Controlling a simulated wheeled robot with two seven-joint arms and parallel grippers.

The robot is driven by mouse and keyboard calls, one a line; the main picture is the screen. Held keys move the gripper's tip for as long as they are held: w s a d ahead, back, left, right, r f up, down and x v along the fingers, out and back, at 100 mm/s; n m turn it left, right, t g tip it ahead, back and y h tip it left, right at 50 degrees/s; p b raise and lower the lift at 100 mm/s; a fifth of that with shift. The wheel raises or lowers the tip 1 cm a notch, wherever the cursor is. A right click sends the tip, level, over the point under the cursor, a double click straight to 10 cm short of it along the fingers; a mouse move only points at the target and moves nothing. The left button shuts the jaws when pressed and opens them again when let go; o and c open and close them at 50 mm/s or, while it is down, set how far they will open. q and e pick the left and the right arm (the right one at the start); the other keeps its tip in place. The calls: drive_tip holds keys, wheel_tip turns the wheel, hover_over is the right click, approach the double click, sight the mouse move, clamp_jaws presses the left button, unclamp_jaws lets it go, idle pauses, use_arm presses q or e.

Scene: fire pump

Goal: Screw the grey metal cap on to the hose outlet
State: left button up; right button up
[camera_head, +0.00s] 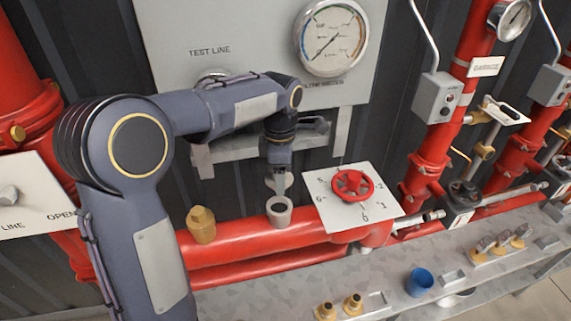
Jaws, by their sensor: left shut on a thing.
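The grey metal cap (279,213) is a short round piece, seen over the red horizontal pipe (240,249) left of the red handwheel. My left gripper (279,184) reaches down from above with its fingers shut at the cap's upper end. The hose outlet cannot be made out separately; it may be hidden under the cap. I cannot tell whether the cap touches the outlet or is threaded on it. My right gripper is not in view.
A brass fitting (201,225) stands on the pipe to the left. A red handwheel (352,184) on a white numbered plate (333,209) is close to the right. A grey ledge (270,300) in front holds a blue cup (419,282) and small brass fittings (353,304). A gauge (331,38) is above.

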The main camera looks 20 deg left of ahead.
use_arm(q)
drive_tip(key=shift+s+f, duration=0.2)
drive_tip(key=shift+f, duration=0.05)
drive_tip(key=shift+s+f+b, duration=0.1)
drive_tip(key=shift+f+b, duration=0.15)
drive_tip(key=shift+b, duration=0.2)
wheel_tip(320, 180, down, 4)
drive_tip(key=b, duration=0.3)
drive_tip(key=shift+f+b, duration=0.15)
drive_tip(key=shift+b, duration=0.25)
drive_tip(key=shift+f, duration=0.55)
drive_tip(key=shift+f+b, duration=0.15)
drive_tip(key=shift+b, duration=0.2)
drive_tip(key=shift+f, duration=0.15)
drive_tip(key=shift+f, duration=0.6)
idle(0.5)
